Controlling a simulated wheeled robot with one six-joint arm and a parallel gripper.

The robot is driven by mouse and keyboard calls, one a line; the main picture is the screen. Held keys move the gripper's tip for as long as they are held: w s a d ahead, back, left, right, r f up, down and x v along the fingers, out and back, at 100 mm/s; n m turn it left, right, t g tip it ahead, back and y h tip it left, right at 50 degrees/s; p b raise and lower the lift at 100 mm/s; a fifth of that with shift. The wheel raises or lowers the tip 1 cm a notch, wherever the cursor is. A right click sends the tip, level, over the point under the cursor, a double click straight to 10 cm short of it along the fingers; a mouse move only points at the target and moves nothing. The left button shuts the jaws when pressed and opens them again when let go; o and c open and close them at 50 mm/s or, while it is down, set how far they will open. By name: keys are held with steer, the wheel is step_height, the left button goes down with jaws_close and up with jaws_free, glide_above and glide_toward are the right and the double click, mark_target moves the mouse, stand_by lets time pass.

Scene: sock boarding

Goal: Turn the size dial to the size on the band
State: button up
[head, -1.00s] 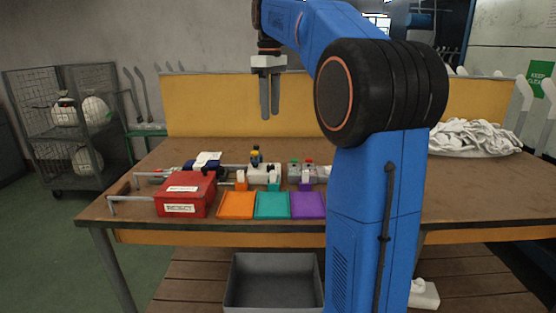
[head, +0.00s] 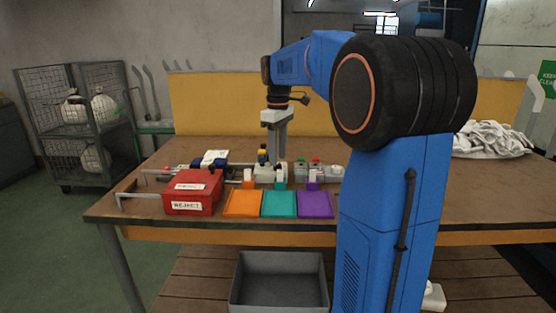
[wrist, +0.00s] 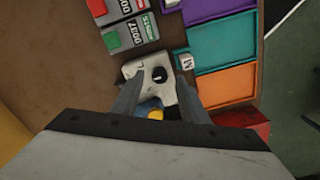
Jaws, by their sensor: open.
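The size dial is a dark round knob (wrist: 159,74) on a pale plate (wrist: 133,69), seen in the wrist view. My gripper (wrist: 160,80) is open, with one finger on each side of the knob; I cannot tell whether they touch it. In the head view, my gripper (head: 277,153) points down at the pale dial block (head: 265,176) on the table, partly covering it. A yellow and blue part (wrist: 155,113) shows between the fingers, nearer the wrist. The dial's markings are too small to read. I cannot make out the size band.
Orange (head: 243,204), teal (head: 279,204) and purple (head: 315,205) trays lie along the table's front. A red reject box (head: 192,193) stands left of them. Counters with green (wrist: 113,40) and red (wrist: 109,7) buttons stand beside the dial. White fabric (head: 490,138) is piled at right.

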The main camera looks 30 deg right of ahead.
steer(key=shift+f, duration=1.15)
jaws_close()
steer(key=m, duration=0.4)
steer(key=shift+m, duration=0.3)
steer(key=m, duration=0.4)
steer(key=shift+r, duration=0.1)
steer(key=shift+m, duration=0.3)
